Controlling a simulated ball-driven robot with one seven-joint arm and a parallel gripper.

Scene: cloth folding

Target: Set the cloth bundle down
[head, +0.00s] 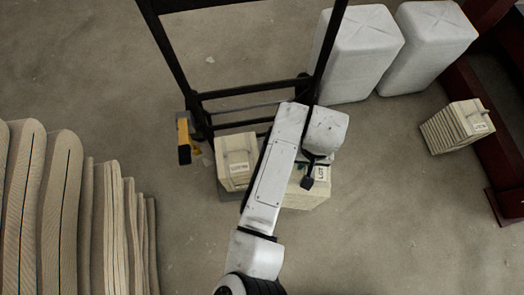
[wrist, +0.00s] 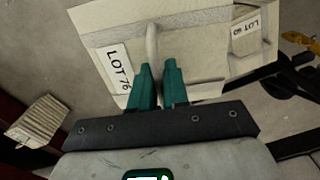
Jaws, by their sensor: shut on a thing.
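My gripper (wrist: 158,68) has teal fingers, shut on the pale loop handle (wrist: 152,42) of a cream cloth bundle (wrist: 100,30) with a LOT 76 label. In the head view this bundle (head: 304,199) is partly hidden under my arm, at the foot of a black hand truck (head: 250,92). A second cream cloth bundle (head: 237,160) sits just left of it; its label shows in the wrist view (wrist: 246,28). The held bundle's underside is hidden, so I cannot tell whether it touches the truck's plate.
Two white wrapped blocks (head: 360,50) stand behind at the right. Another cream bundle (head: 457,126) lies by a dark red frame (head: 480,120). Rolled or folded beige sheets (head: 60,200) line the left. A yellow-black object (head: 184,138) is by the truck. Floor at lower right is clear.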

